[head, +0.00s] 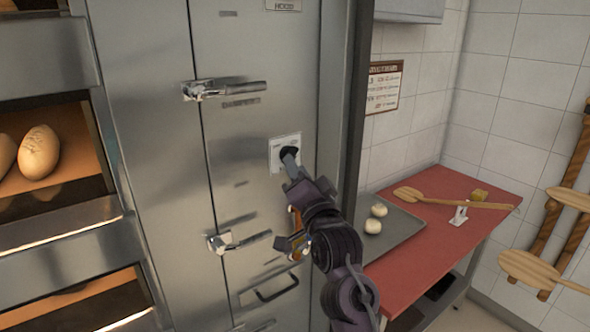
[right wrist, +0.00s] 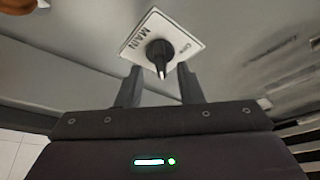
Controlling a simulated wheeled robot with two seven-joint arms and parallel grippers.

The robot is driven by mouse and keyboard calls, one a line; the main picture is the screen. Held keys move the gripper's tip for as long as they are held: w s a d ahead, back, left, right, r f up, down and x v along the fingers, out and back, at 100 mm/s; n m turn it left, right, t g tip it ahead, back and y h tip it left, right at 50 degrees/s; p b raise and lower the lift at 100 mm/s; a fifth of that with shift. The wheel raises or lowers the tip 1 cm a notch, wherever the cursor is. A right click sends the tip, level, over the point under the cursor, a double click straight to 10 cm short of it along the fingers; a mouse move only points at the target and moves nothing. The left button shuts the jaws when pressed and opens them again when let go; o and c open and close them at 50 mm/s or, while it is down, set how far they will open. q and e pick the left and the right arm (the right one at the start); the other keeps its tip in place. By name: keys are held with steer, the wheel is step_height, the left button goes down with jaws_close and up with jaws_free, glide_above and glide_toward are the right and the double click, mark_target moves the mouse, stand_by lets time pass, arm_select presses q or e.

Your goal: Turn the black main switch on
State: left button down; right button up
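The black main switch (right wrist: 160,52) is a round knob on a white plate (right wrist: 186,36) marked MAIN. A white mark on the knob points toward my gripper in the right wrist view. In the head view the knob (head: 289,152) and its plate (head: 276,143) are on the steel oven front, partly hidden by my gripper. My right gripper (right wrist: 158,70) is open, its two fingers apart on either side below the knob. In the head view my right gripper (head: 291,166) reaches up to the plate. I cannot tell whether the fingers touch the knob. My left gripper is not in view.
Steel door handles (head: 230,88) and (head: 240,241) stick out left of the switch. Open oven decks with bread (head: 39,152) are at far left. A red table (head: 440,235) with a dough tray (head: 400,232) and a wooden peel (head: 455,202) stands at right.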

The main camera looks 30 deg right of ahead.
steer(key=b+v, duration=0.2)
steer(key=v, duration=0.3)
steer(key=shift+s, duration=0.2)
steer(key=shift+f, duration=0.1)
